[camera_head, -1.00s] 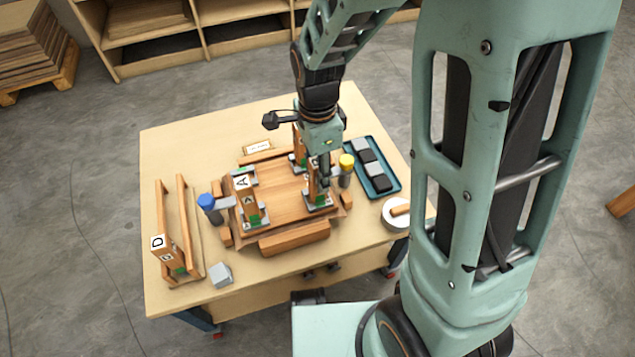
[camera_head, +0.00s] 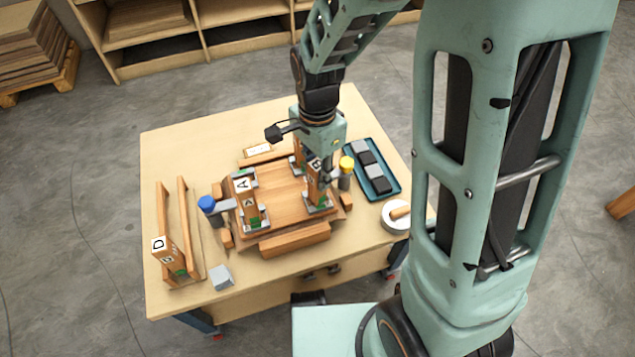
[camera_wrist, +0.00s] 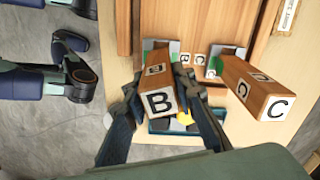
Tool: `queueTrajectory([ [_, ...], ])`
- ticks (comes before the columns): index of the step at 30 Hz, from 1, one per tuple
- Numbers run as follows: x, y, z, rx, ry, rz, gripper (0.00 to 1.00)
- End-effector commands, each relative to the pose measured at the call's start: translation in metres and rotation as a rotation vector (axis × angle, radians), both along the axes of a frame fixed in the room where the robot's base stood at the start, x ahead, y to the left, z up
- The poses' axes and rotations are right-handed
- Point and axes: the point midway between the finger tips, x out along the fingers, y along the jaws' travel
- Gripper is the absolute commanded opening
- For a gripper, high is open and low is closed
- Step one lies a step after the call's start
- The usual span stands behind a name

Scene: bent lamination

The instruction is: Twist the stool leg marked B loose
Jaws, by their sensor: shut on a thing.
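The stool (camera_head: 275,208) lies upside down on the workbench with legs standing up from it. The wooden leg marked B (camera_wrist: 160,76) stands at the right near corner; it also shows in the head view (camera_head: 311,185). Its foot sits at a grey bracket with a green patch (camera_wrist: 153,46). My gripper (camera_head: 322,178) is shut on leg B, with one dark finger on either side in the wrist view (camera_wrist: 158,85). Leg C (camera_wrist: 255,88) stands beside it, and leg A (camera_head: 250,203) at the left. My fingers partly hide leg B in the head view.
A leg marked D (camera_head: 167,253) stands in a wooden rack (camera_head: 186,215) at left. A blue-topped clamp (camera_head: 208,205) and a yellow-topped clamp (camera_head: 346,165) flank the stool. A teal tray of blocks (camera_head: 389,187), a round white dish (camera_head: 393,222) and a grey block (camera_head: 221,277) lie around it.

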Motion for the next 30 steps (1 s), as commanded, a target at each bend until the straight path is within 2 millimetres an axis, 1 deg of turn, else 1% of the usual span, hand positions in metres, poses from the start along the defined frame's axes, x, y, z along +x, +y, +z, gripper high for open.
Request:
queueTrajectory([
  [11, 0.0002, 0.0001, 0.0001, 0.001, -0.001, 0.016, 0.0],
  [14, 0.0001, -0.0002, 0.0006, 0.0, 0.0, 0.079, 0.0],
  [18, 0.0001, -0.0001, 0.0007, 0.001, 0.001, 0.225, 0.0],
  [21, 0.0002, 0.0, 0.0005, 0.001, -0.001, 0.297, 0.0],
  [24, 0.0002, 0.0002, 0.0002, 0.001, -0.001, 0.325, 0.0],
  [30, 0.0002, 0.0002, 0.0, 0.001, -0.001, 0.324, 0.0],
])
